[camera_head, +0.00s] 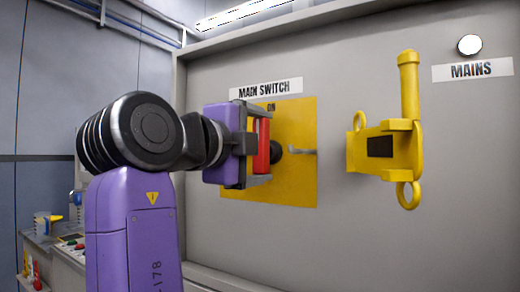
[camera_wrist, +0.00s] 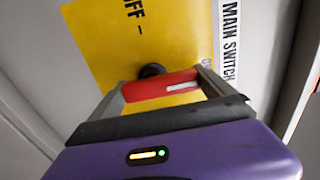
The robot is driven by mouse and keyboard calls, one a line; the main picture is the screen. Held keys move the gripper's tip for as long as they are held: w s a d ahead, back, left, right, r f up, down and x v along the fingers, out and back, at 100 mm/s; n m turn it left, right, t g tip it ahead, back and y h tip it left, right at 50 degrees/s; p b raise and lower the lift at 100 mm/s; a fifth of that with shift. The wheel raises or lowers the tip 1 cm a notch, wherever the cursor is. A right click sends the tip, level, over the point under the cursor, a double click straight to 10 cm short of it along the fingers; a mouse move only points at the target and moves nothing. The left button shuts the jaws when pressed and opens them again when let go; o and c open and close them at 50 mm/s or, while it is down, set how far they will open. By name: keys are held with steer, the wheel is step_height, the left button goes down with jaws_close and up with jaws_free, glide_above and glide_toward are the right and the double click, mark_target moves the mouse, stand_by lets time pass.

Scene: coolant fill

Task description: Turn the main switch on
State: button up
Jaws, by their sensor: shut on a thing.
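The main switch has a yellow plate (camera_head: 300,178) on the grey panel, with a "MAIN SWITCH" label (camera_head: 266,89) above it. Its red handle (camera_head: 263,145) stands about upright, on a dark round shaft. "ON" shows at the plate's top. "OFF" (camera_wrist: 133,14) shows in the wrist view, off to the handle's side. The red handle (camera_wrist: 160,84) has a white mark near the end towards the "MAIN SWITCH" label. My gripper (camera_head: 259,146) is shut on the handle, with a finger at its upper and lower ends. The wrist view also shows my gripper (camera_wrist: 160,92) around it.
A yellow bracket-like device (camera_head: 385,146) with a handle juts from the panel to the right. A round white lamp (camera_head: 470,45) sits above a "MAINS" label (camera_head: 472,70). A bench with small items (camera_head: 45,240) stands at the lower left.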

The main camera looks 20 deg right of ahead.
stand_by(0.3)
steer(key=o, duration=1.1)
steer(key=shift+c, duration=0.2)
steer(key=v, duration=0.8)
